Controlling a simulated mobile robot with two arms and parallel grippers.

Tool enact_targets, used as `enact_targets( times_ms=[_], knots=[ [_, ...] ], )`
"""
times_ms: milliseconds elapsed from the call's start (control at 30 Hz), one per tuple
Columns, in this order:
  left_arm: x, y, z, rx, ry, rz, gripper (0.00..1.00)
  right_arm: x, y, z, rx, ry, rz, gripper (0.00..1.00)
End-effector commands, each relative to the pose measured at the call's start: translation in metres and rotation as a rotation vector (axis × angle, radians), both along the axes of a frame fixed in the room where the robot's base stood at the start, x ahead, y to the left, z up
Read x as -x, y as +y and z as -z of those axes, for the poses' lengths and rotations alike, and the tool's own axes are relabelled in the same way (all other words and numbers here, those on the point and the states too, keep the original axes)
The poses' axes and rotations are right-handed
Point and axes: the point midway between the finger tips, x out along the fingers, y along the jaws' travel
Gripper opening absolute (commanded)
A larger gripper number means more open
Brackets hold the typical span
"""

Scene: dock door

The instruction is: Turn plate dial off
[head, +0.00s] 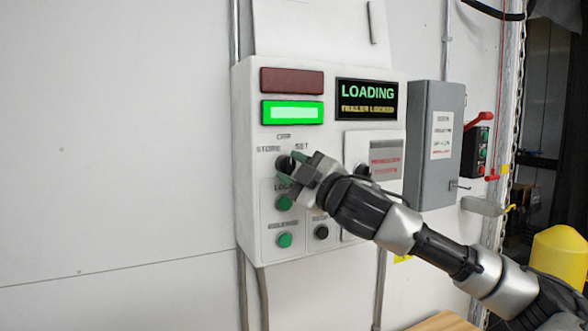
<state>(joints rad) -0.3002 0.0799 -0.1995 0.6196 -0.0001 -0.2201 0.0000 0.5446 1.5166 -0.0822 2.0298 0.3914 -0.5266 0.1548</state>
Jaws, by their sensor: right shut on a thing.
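The dial's exact pointer direction cannot be read. A second dark knob (362,170) shows partly behind my gripper and arm, beside a red and grey label. My left gripper is not in view.
A lit green lamp (292,113) sits under a dark red one (292,81). The display (367,98) reads LOADING, TRAILER LOCKED. Green buttons (284,203) sit below the dial. A yellow post (559,255) is lower right.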

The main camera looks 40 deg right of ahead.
Motion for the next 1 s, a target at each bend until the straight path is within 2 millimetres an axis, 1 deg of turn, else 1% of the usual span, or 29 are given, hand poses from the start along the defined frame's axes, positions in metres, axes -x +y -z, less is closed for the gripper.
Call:
enact_targets(
  times_ms=[533, 567, 600, 700, 1000],
  knots=[
    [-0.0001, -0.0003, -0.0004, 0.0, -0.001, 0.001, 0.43, -0.0004, 0.0004, 0.0013, 0.024, 0.01, -0.001, 0.15],
    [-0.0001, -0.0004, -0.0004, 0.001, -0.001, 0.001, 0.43, -0.0004, 0.0003, 0.0014, 0.024, 0.01, -0.001, 0.43],
    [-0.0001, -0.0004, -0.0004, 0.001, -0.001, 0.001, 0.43, -0.0004, 0.0003, 0.0013, 0.023, 0.01, -0.001, 0.49],
    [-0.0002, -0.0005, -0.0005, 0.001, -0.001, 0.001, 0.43, -0.0003, 0.0002, 0.001, 0.023, 0.009, -0.001, 0.63],
    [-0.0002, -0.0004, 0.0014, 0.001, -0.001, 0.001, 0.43, 0.0005, -0.0002, 0.0012, 0.023, 0.008, 0.0, 0.63]
  ],
)
